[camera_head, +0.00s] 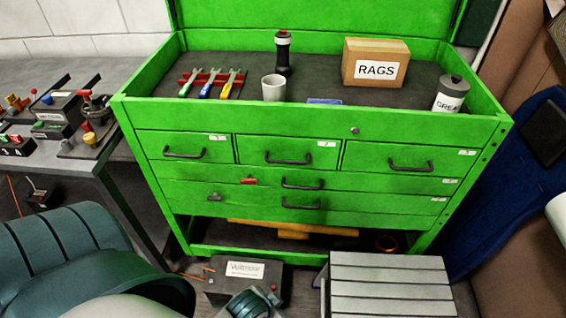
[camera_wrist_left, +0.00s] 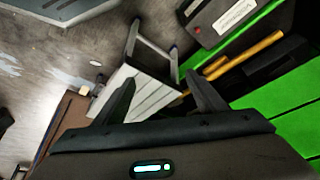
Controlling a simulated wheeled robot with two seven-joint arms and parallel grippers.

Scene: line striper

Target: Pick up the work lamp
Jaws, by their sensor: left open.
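Neither gripper shows in the head view.
A grease can (camera_head: 451,94) stands at the tray's right end; coloured-handled tools (camera_head: 211,85) lie at left. Drawers fill the chest front. A slatted grey step stool (camera_head: 390,283) and a labelled dark case (camera_head: 243,275) are on the floor before it. A cluttered bench (camera_head: 60,155) is at left.

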